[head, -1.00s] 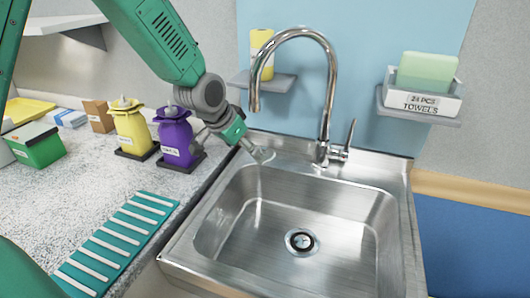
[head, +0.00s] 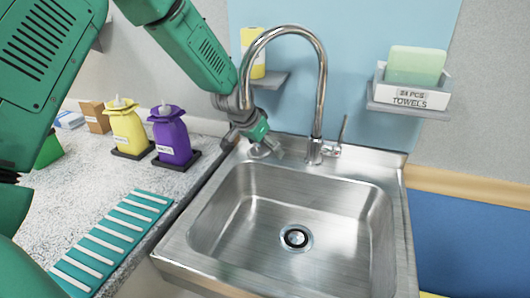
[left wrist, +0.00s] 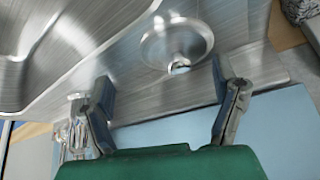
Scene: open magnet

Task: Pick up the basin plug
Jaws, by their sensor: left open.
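The basin plug (left wrist: 176,38) looks like a round, shiny metal disc on the steel rim of the sink. In the head view the plug (head: 260,152) sits at the sink's back left corner, partly covered by my gripper. My left gripper (head: 256,147) is over that corner, left of the tap. In the left wrist view its two fingers (left wrist: 162,78) are spread wide and empty. The plug shows just beyond the fingertips, roughly between them and closer to the right finger. I cannot tell whether they touch. My right gripper is not in view.
The steel sink (head: 215,222) has an open drain (head: 296,238). The tall tap (head: 321,95) stands close right of my gripper. Purple (head: 171,136) and yellow (head: 126,130) bottles stand on the counter at left. A shelf (head: 272,80) hangs above.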

